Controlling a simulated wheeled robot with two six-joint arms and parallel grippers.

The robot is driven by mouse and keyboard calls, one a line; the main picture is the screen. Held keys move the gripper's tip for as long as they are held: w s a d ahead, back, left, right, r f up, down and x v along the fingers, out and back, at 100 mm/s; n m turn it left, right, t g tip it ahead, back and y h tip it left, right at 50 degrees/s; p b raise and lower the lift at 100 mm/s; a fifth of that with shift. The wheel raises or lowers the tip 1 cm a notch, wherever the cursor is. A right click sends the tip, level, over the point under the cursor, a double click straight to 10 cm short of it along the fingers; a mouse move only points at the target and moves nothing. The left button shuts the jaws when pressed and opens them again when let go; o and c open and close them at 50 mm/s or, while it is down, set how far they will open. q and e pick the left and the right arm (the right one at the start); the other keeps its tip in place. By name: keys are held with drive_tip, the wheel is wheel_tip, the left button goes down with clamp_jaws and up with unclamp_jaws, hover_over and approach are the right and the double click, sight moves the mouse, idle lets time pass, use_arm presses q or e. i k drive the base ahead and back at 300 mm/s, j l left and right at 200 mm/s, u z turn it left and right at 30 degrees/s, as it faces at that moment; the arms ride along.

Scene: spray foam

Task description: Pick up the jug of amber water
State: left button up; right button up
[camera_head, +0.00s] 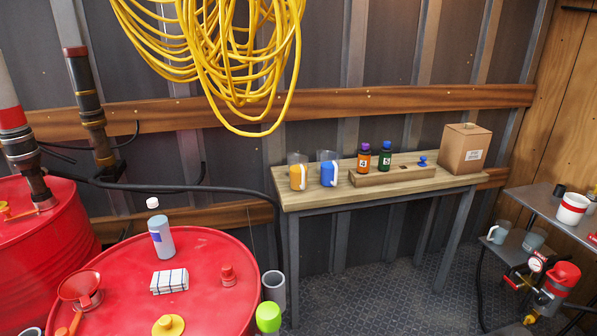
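The jug of amber water (298,176) stands upright at the left end of the wooden table (443,186). It is a clear jug with orange-yellow liquid in its lower part. A similar jug with blue liquid (328,173) stands just to its right, with a small gap. Neither of my grippers shows in the head view.
A wooden rack (392,176) with two small bottles stands right of the jugs, then a cardboard box (465,149). A yellow hose (240,60) hangs above. Floor is clear before the table.

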sight(300, 176)
drive_tip(key=i+l+u, duration=0.1)
drive_tip(key=u, duration=0.25)
drive_tip(key=i+l+u, duration=0.1)
drive_tip(key=u, duration=0.25)
drive_tip(key=l+u, duration=0.15)
drive_tip(key=u, duration=0.2)
drive_tip(key=i+l+u, duration=0.1)
drive_tip(key=l, duration=0.3)
drive_tip(key=i+l+u, duration=0.1)
drive_tip(key=l, duration=0.3)
drive_tip(key=i+l, duration=0.2)
drive_tip(key=l, duration=0.25)
drive_tip(key=i+l+u, duration=0.15)
drive_tip(key=l, duration=0.25)
drive_tip(key=l+u, duration=0.1)
drive_tip(key=l, duration=0.35)
drive_tip(key=i, duration=0.05)
